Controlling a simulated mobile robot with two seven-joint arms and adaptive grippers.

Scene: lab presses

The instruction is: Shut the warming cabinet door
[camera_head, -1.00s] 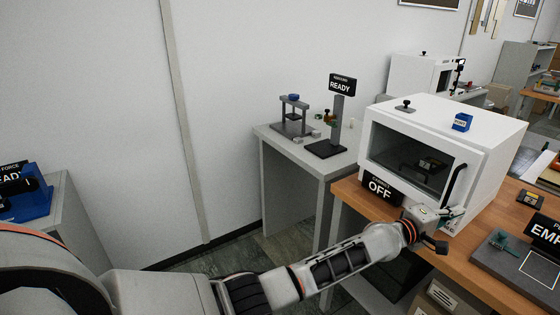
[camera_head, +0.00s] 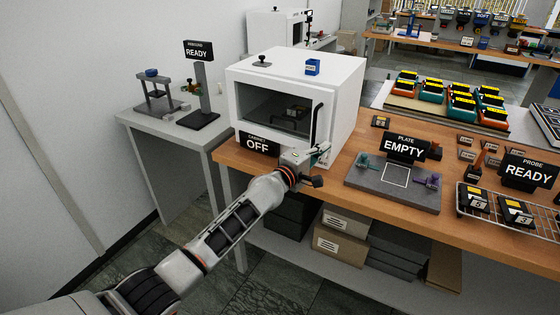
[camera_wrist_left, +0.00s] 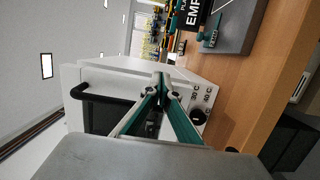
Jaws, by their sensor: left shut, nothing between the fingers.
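The white warming cabinet (camera_head: 345,88) stands on the wooden bench in the head view. Its windowed door (camera_head: 262,103) looks flush with the front, with no gap that I can see. The black door handle (camera_head: 318,122) runs up the door's right side. It also shows in the wrist view as a dark bar (camera_wrist_left: 92,93). My left gripper (camera_head: 323,150) is at the cabinet's lower right front, just below the handle. Its green-sided fingers (camera_wrist_left: 161,84) meet at the tips, empty, close to the cabinet front. I cannot tell whether they touch it. My right gripper is out of view.
A sign reading OFF (camera_head: 257,144) stands before the cabinet's lower left front. A grey plate fixture (camera_head: 365,186) with an EMPTY sign lies to the right on the bench. A wire rack (camera_head: 480,205) is farther right. A grey side table (camera_head: 150,122) stands left.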

